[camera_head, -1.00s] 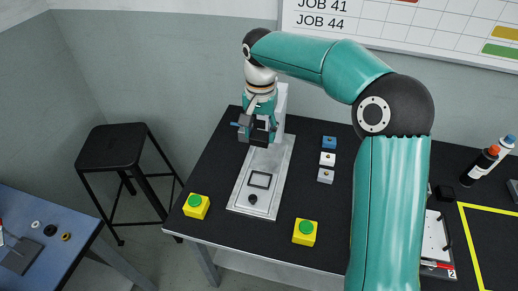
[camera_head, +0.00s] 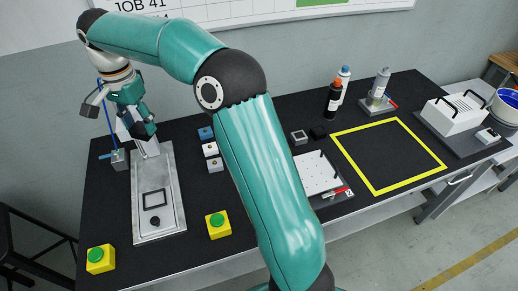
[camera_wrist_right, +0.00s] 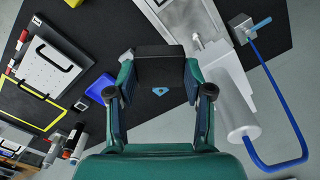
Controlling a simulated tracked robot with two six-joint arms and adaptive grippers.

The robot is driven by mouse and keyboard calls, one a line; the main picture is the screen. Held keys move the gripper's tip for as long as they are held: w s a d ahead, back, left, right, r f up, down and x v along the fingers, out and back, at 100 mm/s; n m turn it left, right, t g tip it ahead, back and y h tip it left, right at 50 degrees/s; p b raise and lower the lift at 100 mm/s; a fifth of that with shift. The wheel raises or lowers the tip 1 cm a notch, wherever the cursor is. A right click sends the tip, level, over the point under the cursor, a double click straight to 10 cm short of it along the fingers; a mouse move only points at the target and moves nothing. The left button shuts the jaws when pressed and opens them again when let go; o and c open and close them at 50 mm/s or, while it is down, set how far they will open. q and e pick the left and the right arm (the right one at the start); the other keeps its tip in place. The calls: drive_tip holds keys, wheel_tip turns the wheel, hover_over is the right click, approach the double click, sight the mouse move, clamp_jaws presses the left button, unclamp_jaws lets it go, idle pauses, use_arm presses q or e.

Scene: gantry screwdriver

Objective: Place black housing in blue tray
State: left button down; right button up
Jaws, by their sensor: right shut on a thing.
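My right gripper (camera_head: 140,130) is over the back part of the grey gantry fixture (camera_head: 172,205) at the left of the head view. In the right wrist view the gripper (camera_wrist_right: 160,85) is shut on the black housing (camera_wrist_right: 160,68), a dark block between its two fingers, held above the table. In the head view the housing is hard to separate from the dark fingers. The blue tray (camera_wrist_right: 103,83) shows partly in the right wrist view, left of the gripper, beside a white panel. In the head view my arm seems to hide it. My left gripper is not in view.
Small blue, white and grey blocks (camera_head: 211,149) stand right of the fixture. Two yellow button boxes (camera_head: 218,225) are near the front edge. A white panel (camera_head: 318,173), bottles (camera_head: 334,100) and a yellow-outlined area (camera_head: 388,155), clear inside, lie further right.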

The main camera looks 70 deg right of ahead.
drive_tip(key=s+d+f+m+b, duration=0.15)
drive_tip(key=s+d+m, duration=0.35)
drive_tip(key=s+d, duration=0.7)
drive_tip(key=s+d+f+m+b, duration=0.1)
drive_tip(key=s+d+f+m, duration=0.2)
drive_tip(key=s+d+m, duration=0.8)
drive_tip(key=w+d+f+n, duration=0.1)
drive_tip(key=f, duration=0.4)
drive_tip(key=w+d+f+n+b, duration=0.1)
drive_tip(key=f+n, duration=0.1)
drive_tip(key=f, duration=0.3)
drive_tip(key=w+d+f+n+b, duration=0.1)
drive_tip(key=d+f+n, duration=0.1)
drive_tip(key=f, duration=0.3)
drive_tip(key=shift+d, duration=0.1)
drive_tip(key=shift+f, duration=2.5)
drive_tip(key=shift+f, duration=0.1)
drive_tip(key=o, duration=1)
